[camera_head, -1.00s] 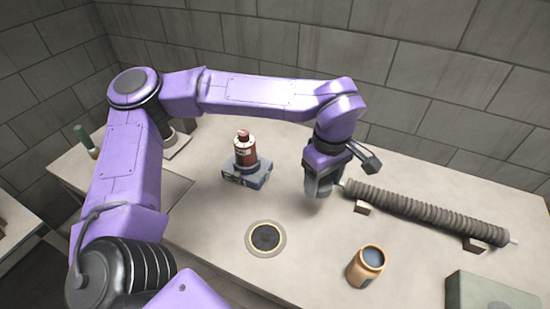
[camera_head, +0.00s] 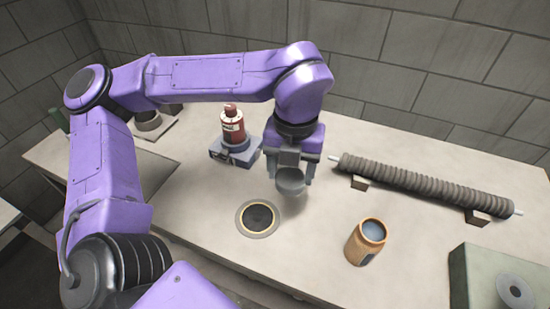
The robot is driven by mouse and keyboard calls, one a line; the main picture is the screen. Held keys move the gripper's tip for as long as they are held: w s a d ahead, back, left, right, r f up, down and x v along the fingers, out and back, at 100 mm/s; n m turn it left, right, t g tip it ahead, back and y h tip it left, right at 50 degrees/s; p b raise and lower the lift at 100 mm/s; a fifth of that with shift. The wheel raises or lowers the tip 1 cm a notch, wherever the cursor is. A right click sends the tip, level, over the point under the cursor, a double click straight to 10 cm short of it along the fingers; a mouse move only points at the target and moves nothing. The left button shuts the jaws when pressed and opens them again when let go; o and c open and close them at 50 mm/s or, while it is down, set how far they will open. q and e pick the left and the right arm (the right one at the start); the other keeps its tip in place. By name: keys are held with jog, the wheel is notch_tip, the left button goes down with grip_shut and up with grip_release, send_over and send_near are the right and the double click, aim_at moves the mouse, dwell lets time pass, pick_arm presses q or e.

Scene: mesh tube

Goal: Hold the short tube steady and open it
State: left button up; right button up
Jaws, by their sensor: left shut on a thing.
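My left gripper (camera_head: 290,172) comes down from above at the middle of the table, shut on a grey round piece (camera_head: 291,183). The piece looks like a short cylinder or cap, held above the table surface; the fingers hide its sides. A long ridged grey-brown tube (camera_head: 425,184) lies to the right on small blocks, with a pale thin tip at each end. The gripper is left of its left end, apart from it. I cannot tell which thing is the short tube. My right gripper is not in view.
A red bottle (camera_head: 232,127) stands on a blue-grey base (camera_head: 243,156) at the left. A dark round disc with a pale rim (camera_head: 258,218) is set at the front. A brick wall closes the back.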

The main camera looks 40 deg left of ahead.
pick_arm(q)
jog(key=w+a+f, duration=0.3)
jog(key=w+a+f+p, duration=0.1)
jog(key=w+a+f, duration=0.1)
jog(key=w+f, duration=0.1)
jog(key=shift+a+f, duration=0.35)
jog(key=shift+a, duration=0.05)
jog(key=shift+w+a+f, duration=0.15)
jog(key=shift+f, duration=0.9)
jog(key=shift+w+a+f, duration=0.1)
jog(key=shift+a+f, duration=0.05)
jog(key=shift+f, duration=0.9)
jog(key=shift+f, duration=0.1)
jog(key=o, duration=1.2)
notch_tip(320, 180, up, 12)
jog(key=shift+r, duration=0.15)
